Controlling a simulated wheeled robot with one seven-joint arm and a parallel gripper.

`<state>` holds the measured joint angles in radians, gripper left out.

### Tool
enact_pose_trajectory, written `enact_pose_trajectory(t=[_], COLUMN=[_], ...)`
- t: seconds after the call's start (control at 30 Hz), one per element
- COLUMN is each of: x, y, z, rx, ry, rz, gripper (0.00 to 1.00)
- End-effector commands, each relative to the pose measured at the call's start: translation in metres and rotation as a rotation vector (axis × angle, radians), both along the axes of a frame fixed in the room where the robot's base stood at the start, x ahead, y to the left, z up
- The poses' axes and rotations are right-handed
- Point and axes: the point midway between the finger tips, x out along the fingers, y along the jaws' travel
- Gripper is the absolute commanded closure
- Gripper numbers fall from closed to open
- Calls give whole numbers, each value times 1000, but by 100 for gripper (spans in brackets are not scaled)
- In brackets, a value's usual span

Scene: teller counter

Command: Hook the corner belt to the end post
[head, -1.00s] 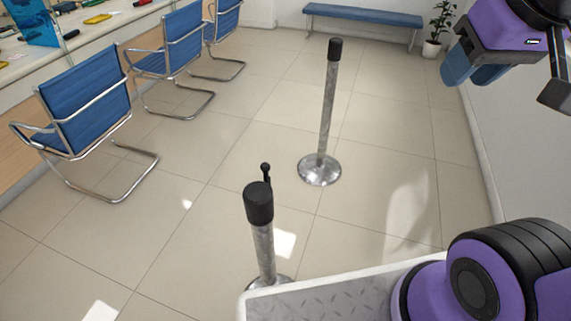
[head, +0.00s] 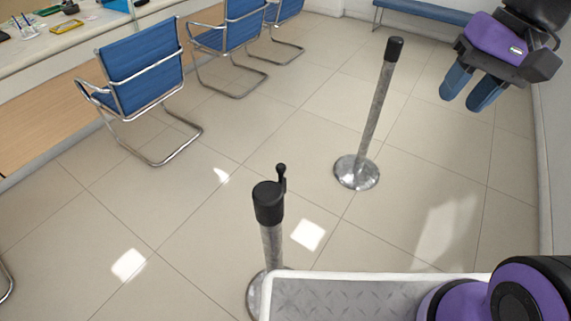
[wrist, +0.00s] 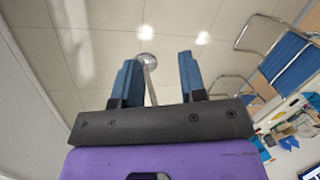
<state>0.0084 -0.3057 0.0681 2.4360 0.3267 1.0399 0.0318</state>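The near post (head: 272,245) is a grey metal pole with a black head (head: 269,203), just beyond my base. A small black peg-like piece (head: 282,177) with a rounded tip stands up at the head's far edge; I cannot tell whether it is the belt's end. The far post (head: 375,115), also with a black head, stands upright on a round metal base. No stretched belt shows between them. My gripper (head: 471,98) is open and empty at the upper right, apart from both posts. In the wrist view a post (wrist: 151,88) shows between the fingers, well beyond them.
Blue chairs (head: 143,75) line a counter (head: 50,45) on the left. A blue bench (head: 425,12) stands at the back, and a white wall is at the right. The tiled floor around the posts is clear.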

Motion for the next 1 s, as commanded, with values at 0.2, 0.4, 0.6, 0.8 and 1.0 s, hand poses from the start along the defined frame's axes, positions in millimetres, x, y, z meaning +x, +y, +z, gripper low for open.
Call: enact_pose_trajectory(t=[0.2, 0.4, 0.6, 0.8, 1.0], x=[22, 39, 54, 68, 80], y=[25, 48, 70, 91, 112], z=[-30, -57, -85, -114, -146], rx=[100, 189, 276, 363, 448], ry=[190, 352, 514, 675, 834], rz=[-44, -90, -145, -206, -274], gripper=[62, 62, 62, 62, 62])
